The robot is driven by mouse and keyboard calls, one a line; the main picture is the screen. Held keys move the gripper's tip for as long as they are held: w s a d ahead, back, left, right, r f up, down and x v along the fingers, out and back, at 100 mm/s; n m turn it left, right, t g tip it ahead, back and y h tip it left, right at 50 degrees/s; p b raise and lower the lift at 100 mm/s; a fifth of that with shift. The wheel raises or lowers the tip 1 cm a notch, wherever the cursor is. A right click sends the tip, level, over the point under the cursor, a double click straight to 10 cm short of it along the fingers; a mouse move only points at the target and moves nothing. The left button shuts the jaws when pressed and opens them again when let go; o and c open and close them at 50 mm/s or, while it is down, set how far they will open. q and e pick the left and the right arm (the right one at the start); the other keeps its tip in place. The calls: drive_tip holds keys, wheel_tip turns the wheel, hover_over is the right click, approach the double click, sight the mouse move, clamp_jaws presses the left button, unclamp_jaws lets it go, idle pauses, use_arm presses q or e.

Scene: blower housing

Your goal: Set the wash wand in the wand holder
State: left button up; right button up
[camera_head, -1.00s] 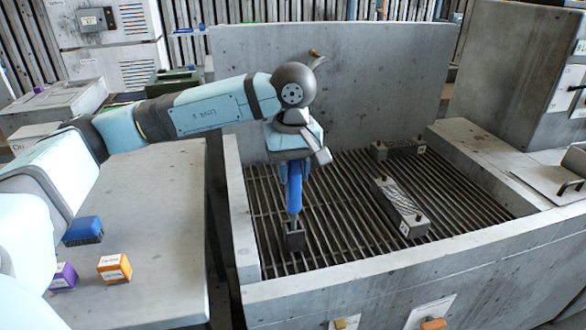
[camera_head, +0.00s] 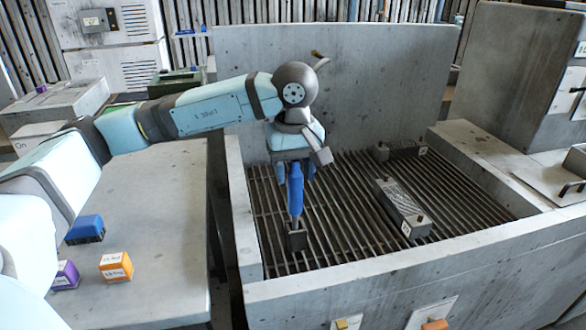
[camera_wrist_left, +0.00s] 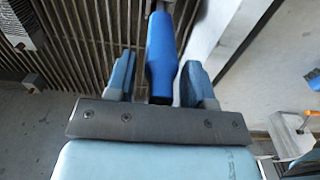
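The blue wash wand (camera_head: 295,195) stands upright with its lower end in the small dark wand holder (camera_head: 297,240) on the slatted grate. My left gripper (camera_head: 295,173) is above the holder, pointing down, with its fingers on either side of the wand's upper part. In the left wrist view the wand (camera_wrist_left: 161,65) lies between the two blue fingers (camera_wrist_left: 160,82), with a gap on each side, so the gripper is open. How deep the wand's lower end sits is hidden. My right gripper is not in view.
The grate (camera_head: 350,215) lies inside a grey concrete basin with a high back wall (camera_head: 390,90). A grey metal block (camera_head: 402,208) lies on the grate to the right. A side table (camera_head: 150,220) at left carries blue (camera_head: 84,230), orange (camera_head: 116,267) and purple (camera_head: 65,275) boxes.

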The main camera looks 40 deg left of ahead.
use_arm(q)
drive_tip(key=shift+o, duration=0.6)
drive_tip(key=shift+f, duration=0.35)
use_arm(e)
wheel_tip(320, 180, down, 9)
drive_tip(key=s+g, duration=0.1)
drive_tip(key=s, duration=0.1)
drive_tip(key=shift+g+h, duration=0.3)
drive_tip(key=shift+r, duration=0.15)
use_arm(q)
drive_tip(key=shift+w, duration=0.2)
wheel_tip(320, 180, up, 14)
drive_tip(key=p, duration=0.3)
drive_tip(key=shift+s+r, duration=0.25)
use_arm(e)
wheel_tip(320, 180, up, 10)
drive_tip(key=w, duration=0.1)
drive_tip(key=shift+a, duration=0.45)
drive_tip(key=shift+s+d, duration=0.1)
